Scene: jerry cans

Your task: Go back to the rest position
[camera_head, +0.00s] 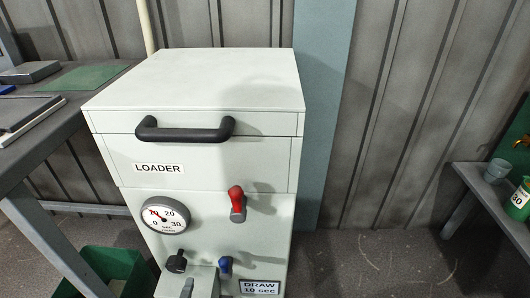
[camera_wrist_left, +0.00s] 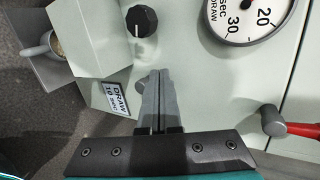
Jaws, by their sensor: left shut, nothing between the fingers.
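My left gripper (camera_wrist_left: 156,76) is shut and empty in the left wrist view. Its grey fingers lie together in front of the pale loader machine (camera_head: 225,160). In the head view, a small grey tip at the bottom edge, before the machine's box-like housing, may be this gripper. The blue knob (camera_head: 225,264) is visible in the head view and appears hidden behind the fingers in the wrist view. My right gripper is not visible.
The panel carries a round gauge (camera_head: 165,216), a red lever (camera_head: 237,203) and a black handle (camera_head: 186,130). A grey cup (camera_wrist_left: 42,47) stands beside the housing. A dark workbench (camera_head: 38,148) is at left, above a green bin (camera_head: 118,265). A bench (camera_head: 462,190) stands at right; floor between is clear.

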